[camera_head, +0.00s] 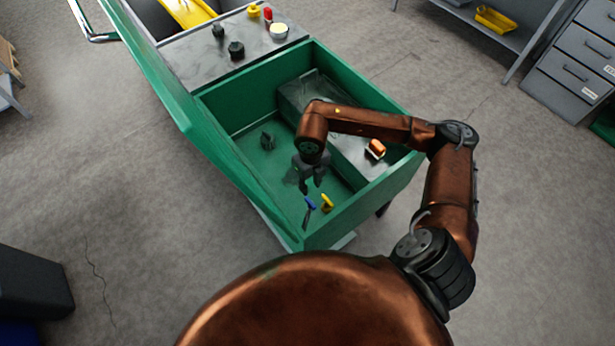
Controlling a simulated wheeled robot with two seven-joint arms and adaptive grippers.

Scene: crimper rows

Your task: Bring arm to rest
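My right arm (450,190) reaches in from the right over the open green box (400,178). Its gripper (312,186) points down inside the box, with its two dark fingertips apart and nothing seen between them. Just in front of it lie a tool with a blue part (310,202) and a small yellow-topped item (327,203). I cannot tell how far above the box floor the fingertips are. My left arm and gripper are not in view.
A raised green lid (165,85) stands along the box's left side. A grey metal top (190,58) behind holds several small knobs and jars. Inside the box are a dark item (267,140) and a copper-coloured piece (376,149). Drawers (575,60) stand far right.

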